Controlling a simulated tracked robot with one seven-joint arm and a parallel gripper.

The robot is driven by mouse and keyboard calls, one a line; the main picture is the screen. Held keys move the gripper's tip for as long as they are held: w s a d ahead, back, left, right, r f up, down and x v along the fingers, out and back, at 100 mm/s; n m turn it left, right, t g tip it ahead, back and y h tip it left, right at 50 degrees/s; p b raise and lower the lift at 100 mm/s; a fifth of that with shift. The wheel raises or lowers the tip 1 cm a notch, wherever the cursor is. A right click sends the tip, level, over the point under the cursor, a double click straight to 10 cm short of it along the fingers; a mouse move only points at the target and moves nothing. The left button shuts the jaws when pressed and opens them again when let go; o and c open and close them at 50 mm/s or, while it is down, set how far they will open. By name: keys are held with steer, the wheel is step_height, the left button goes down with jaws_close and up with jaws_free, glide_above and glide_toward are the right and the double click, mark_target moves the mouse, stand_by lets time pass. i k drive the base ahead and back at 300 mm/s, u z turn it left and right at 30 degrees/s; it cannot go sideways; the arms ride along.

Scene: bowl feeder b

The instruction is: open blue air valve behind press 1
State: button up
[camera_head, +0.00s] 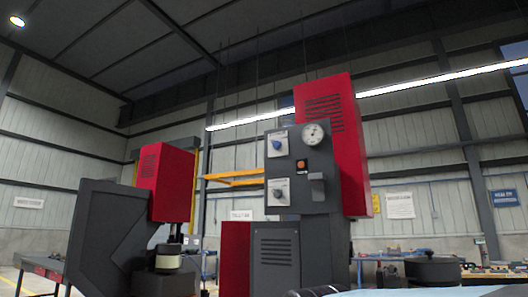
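A grey and red machine (262,250) stands in the middle of the head view. Its upright control panel (300,170) carries a blue knob (277,143) on a pale plate at the upper left. I cannot tell whether this knob is the blue air valve. A second red and dark grey machine (165,185) stands to the left. No label tells me which one is press 1. What lies behind both machines is mostly hidden. My gripper is not in view.
The panel also has a round gauge (313,134), an orange button (301,165) and a lower pale switch plate (278,191). A bench (40,266) stands at far left. A dark round pot-like object (432,269) is at the right. The near floor is out of view.

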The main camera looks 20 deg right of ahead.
mark_target(276, 144)
steer(key=u, duration=0.35)
steer(key=i, duration=1.45)
steer(key=z, duration=0.4)
